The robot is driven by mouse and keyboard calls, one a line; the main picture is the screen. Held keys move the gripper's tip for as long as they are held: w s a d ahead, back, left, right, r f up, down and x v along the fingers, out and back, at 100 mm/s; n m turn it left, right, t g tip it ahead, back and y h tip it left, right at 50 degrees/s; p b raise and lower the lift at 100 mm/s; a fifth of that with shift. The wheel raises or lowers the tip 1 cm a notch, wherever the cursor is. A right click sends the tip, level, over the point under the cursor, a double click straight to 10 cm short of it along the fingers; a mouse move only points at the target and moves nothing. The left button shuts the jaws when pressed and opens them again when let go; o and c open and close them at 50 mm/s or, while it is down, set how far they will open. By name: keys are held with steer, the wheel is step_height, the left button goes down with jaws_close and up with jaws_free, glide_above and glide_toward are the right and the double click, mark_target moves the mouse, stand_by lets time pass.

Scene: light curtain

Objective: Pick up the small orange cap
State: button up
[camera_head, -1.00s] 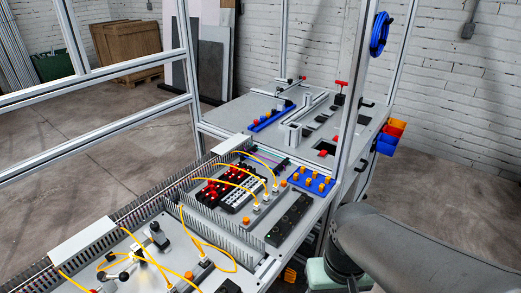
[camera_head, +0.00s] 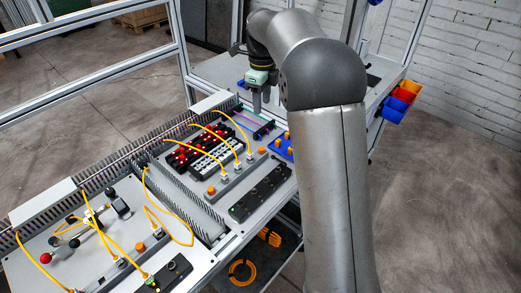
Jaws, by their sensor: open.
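Several small orange caps (camera_head: 287,137) stand on a blue tray (camera_head: 276,149) at the right edge of the near bench. My arm hides the right part of this tray. Single orange pieces also sit on the bench, one near the tray (camera_head: 262,150) and one farther left (camera_head: 211,190). I cannot tell which one is the named cap. My gripper (camera_head: 257,112) points down above the back of the near bench, beyond and to the left of the blue tray. It is open, and I see nothing held in it. Its fingertips are small and dark here.
Yellow cables (camera_head: 178,212) arch over the bench. A red and black terminal block (camera_head: 190,155) lies left of the tray, and a black socket strip (camera_head: 262,192) lies in front. Aluminium frame posts (camera_head: 183,50) stand behind. Orange and blue bins (camera_head: 402,98) hang at right.

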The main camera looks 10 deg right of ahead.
glide_above(262, 148)
steer(key=f, duration=1.1)
steer(key=shift+w+f+p, duration=0.25)
steer(key=shift+f+p, duration=0.05)
steer(key=shift+p, duration=0.1)
steer(key=shift+s+a+f+p, duration=0.15)
steer(key=shift+f+p, duration=0.15)
steer(key=shift+f, duration=1.1)
steer(key=shift+s+f+p, duration=0.15)
steer(key=shift+f+p, duration=0.15)
steer(key=shift+f, duration=1.05)
jaws_close()
